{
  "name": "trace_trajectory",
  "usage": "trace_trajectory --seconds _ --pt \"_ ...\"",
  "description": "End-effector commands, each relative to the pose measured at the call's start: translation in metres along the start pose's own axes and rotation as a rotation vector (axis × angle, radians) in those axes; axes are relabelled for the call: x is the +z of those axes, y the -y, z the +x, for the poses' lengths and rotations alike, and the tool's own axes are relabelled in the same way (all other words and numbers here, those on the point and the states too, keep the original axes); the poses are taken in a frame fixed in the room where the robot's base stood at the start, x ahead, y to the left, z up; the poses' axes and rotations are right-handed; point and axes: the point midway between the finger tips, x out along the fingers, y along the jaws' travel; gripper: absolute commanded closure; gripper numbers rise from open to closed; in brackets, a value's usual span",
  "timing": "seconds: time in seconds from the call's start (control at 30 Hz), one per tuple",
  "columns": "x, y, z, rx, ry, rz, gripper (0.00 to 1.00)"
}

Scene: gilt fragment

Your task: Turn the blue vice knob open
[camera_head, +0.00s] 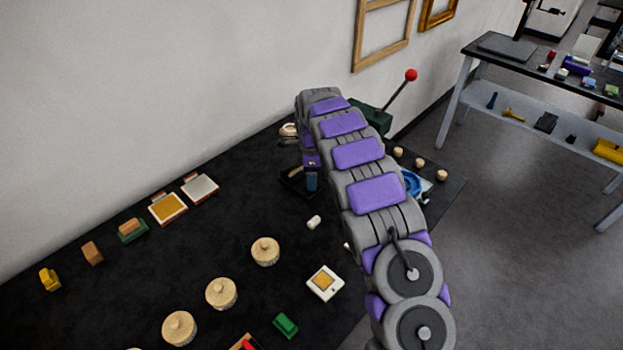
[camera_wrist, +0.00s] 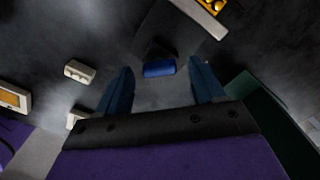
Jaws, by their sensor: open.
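In the wrist view a short blue cylinder, which looks like the vice knob (camera_wrist: 158,68), lies on the side of a dark block. My gripper (camera_wrist: 161,65) is open, with one dark blue finger on each side of the knob and a visible gap at both sides. The knob appears around fingertip level; I cannot tell the exact depth. In the head view my gripper (camera_head: 311,182) points down over the black bench top near the wall, and the vice cannot be made out clearly there.
A green box (camera_head: 371,117) with a red-tipped lever stands just behind my arm. A blue round part (camera_head: 411,183) shows right of my arm. Wooden discs (camera_head: 265,251) and small blocks lie across the black bench top (camera_head: 225,245). A wall rises along its far side.

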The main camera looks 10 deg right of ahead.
Motion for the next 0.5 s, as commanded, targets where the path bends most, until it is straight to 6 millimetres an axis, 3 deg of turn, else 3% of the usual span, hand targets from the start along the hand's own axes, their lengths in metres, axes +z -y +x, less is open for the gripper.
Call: trace_trajectory --seconds 0.4,0.5 --pt "0.0003 0.0003 0.0079 -0.001 0.001 0.000 0.32" --pt "0.0002 0.0002 0.0078 -0.001 0.001 0.000 0.42"
